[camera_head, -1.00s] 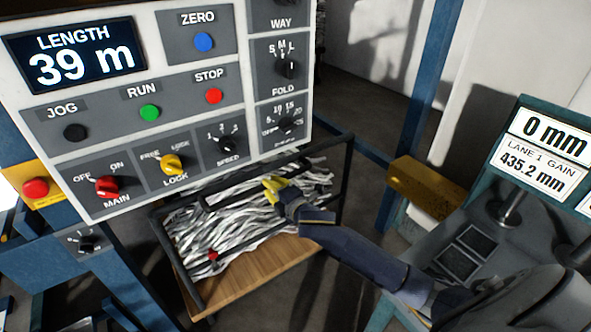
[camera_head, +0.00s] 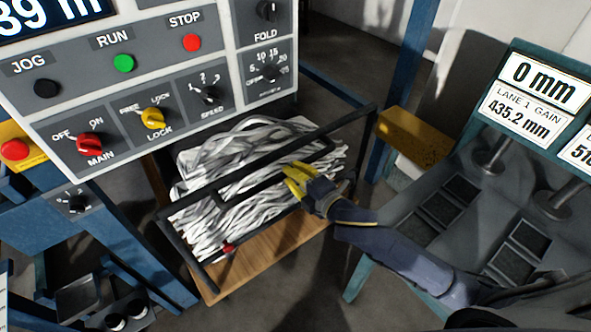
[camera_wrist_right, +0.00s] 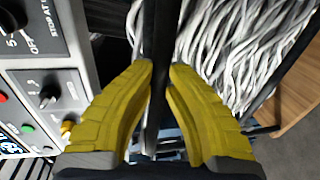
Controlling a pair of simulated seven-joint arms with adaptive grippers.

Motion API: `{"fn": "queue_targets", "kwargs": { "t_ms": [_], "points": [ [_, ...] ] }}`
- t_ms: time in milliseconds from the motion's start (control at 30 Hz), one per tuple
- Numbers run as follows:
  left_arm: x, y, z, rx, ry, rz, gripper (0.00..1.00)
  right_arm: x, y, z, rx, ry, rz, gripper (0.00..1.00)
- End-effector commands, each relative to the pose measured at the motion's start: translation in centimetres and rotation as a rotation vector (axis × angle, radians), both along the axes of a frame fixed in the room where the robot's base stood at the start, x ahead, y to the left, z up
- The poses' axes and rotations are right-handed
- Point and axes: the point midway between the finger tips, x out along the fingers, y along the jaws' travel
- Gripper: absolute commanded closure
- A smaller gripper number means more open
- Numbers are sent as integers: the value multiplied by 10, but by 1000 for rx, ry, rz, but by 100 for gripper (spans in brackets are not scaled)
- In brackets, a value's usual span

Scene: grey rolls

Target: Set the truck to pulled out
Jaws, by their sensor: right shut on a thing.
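The truck is a low cart with a wooden deck (camera_head: 275,242) and a black rail frame (camera_head: 160,190), loaded with a heap of pale grey strips (camera_head: 225,160). It stands partly out from under the control panel; its rear is hidden by the panel and load. My right gripper (camera_head: 294,182), with yellow fingers, is shut on the truck's black top bar. In the right wrist view the bar (camera_wrist_right: 158,40) runs between the fingertips of the gripper (camera_wrist_right: 160,72). My left gripper is not in view.
The control panel (camera_head: 150,85) with knobs and buttons overhangs the truck's left side. A yellow block (camera_head: 415,137) and blue post (camera_head: 393,100) stand behind right. A teal machine with displays (camera_head: 520,120) is at the right. Grey floor (camera_head: 270,290) shows in front of the deck.

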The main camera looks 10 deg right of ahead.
Motion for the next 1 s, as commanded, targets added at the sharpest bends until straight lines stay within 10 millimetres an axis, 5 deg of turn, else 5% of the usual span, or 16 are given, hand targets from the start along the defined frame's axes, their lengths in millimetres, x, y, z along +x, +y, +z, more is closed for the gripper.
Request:
{"fn": "queue_targets", "kwargs": {
  "t_ms": [200,233,467,767,1000],
  "points": [
    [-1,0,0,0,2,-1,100,-2,-1,-10,-11,18,-4,100],
    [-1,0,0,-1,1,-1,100,-2,-1,-10,-11,18,-3,84],
    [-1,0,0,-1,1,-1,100,-1,-1,-6,-8,12,-3,59],
    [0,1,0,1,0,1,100,-3,-2,-3,-4,7,-2,59],
    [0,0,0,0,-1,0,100,-29,-13,2,-6,7,-1,59]
  ]
}}
